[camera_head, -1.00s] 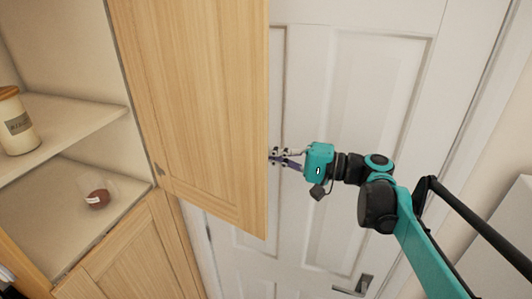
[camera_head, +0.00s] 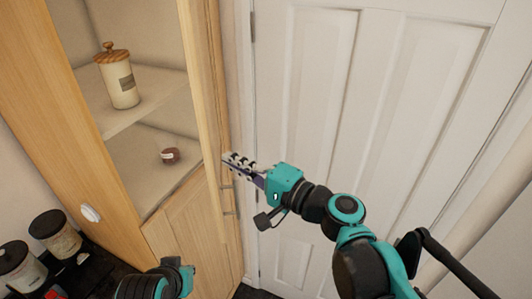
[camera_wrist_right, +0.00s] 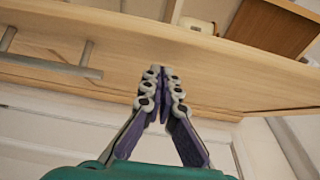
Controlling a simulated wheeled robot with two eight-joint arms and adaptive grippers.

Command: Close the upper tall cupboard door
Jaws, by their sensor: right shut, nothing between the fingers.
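The upper tall cupboard door (camera_head: 207,80) is light wood and stands partly open, seen nearly edge-on in the head view. The shelves of the open cupboard (camera_head: 150,115) show to its left. My right gripper (camera_head: 230,161) is shut and empty, its fingertips at the door's outer side; I cannot tell whether they touch. In the right wrist view the closed fingers (camera_wrist_right: 162,75) lie in front of the door's wooden face (camera_wrist_right: 230,75). A metal bar handle (camera_wrist_right: 50,63) shows left of them. Of my left arm only a teal and black part shows at the bottom; its fingers are hidden.
A jar with a wooden lid (camera_head: 120,82) and a small dark red item (camera_head: 170,155) stand on the shelves. A white panelled room door (camera_head: 370,120) is behind my right arm. Dark-lidded canisters (camera_head: 55,235) stand at the lower left.

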